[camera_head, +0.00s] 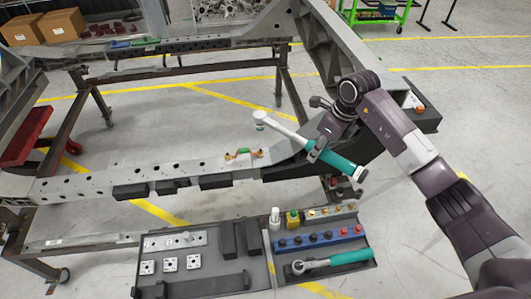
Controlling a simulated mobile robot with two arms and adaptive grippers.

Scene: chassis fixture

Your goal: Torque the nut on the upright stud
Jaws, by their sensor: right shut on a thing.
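My right gripper (318,147) comes in from the right and is shut on a torque wrench (290,132) with a teal handle. The wrench slants in the air, its handle end low at the right. Its head (260,117), with a socket pointing down, is at the upper left, apart from the chassis rail as it appears. Small orange and green parts (242,153) sit on top of the front chassis rail (90,183), below and left of the wrench head. The nut and upright stud are too small to make out surely. My left gripper is not in view.
A dark tray (205,283) stands in front of the rail, with square plates (170,264), a blue socket holder (318,238) and a second teal-handled wrench (330,262). A white cylinder (275,217) stands at its back. Steel stand legs (103,107) support the chassis. Bare floor lies inside the frame.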

